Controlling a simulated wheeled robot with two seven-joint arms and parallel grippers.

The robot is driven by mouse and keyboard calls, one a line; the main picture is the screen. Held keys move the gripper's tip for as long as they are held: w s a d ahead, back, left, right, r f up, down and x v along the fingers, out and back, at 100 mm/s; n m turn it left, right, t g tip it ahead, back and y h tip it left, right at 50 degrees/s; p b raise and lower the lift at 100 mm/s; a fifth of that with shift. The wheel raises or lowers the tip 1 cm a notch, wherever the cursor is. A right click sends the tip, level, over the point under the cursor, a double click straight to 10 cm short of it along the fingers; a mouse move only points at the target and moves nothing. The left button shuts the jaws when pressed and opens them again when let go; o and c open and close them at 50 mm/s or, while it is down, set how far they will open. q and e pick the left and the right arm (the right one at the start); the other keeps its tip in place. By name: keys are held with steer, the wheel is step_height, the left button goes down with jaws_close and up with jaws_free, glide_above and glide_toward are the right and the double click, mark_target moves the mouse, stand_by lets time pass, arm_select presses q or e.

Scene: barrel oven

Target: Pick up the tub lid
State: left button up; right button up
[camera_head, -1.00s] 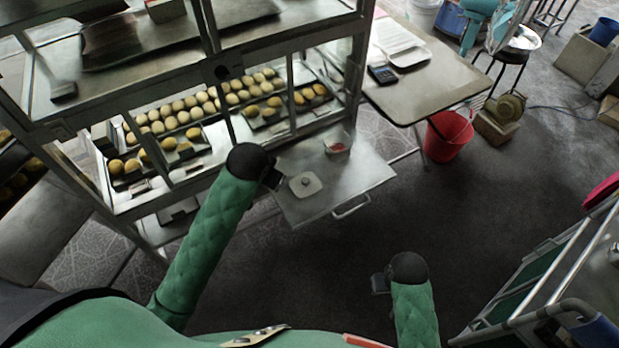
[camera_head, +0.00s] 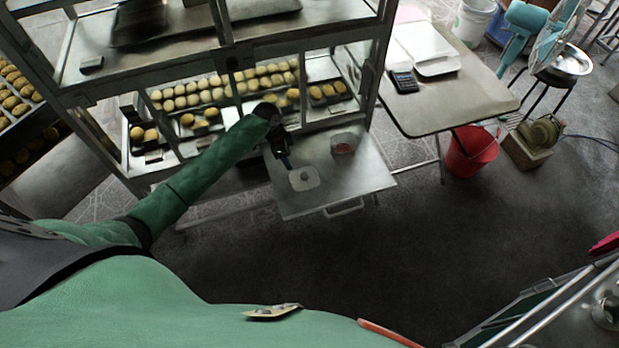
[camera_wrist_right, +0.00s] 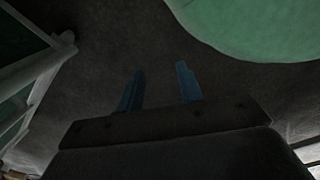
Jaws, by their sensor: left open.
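The tub lid (camera_head: 303,179), a pale square with a small knob, lies flat on the pull-out metal shelf (camera_head: 335,192). An open clear tub (camera_head: 343,146) with reddish contents stands behind it to the right. My left gripper (camera_head: 287,163) is open, with a blue finger just behind and left of the lid. I cannot tell whether it touches the lid. My right gripper (camera_wrist_right: 159,78) shows in the right wrist view, its two blue fingers apart and nothing between them. It is out of the head view.
A metal rack (camera_head: 228,50) with trays of round buns rises behind the shelf. A table (camera_head: 450,95) with a calculator (camera_head: 404,81) stands to the right, with a red bucket (camera_head: 471,152) beside it. A metal cart (camera_head: 560,310) is at lower right. The floor in front is clear.

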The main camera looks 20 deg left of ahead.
mark_target(304, 175)
arm_select(q)
steer(key=shift+d+f+m+h, duration=0.4)
steer(key=shift+d+f+m, duration=0.1)
steer(key=shift+m, duration=0.2)
steer(key=shift+d+f+m+h+p, duration=0.3)
steer(key=shift+d+f+m+p, duration=0.55)
steer(key=shift+m, duration=0.85)
steer(key=d+f+p, duration=0.1)
steer(key=d+f, duration=0.1)
steer(key=f+p, duration=0.1)
steer(key=shift+s+d+f+p, duration=0.3)
steer(key=shift+d+f, duration=0.2)
steer(key=shift+f, duration=0.4)
steer(key=c, duration=1.1)
arm_select(e)
steer(key=s+d+f+t, duration=0.2)
steer(key=s+f, duration=0.2)
steer(key=s, duration=0.3)
steer(key=shift+d, duration=0.25)
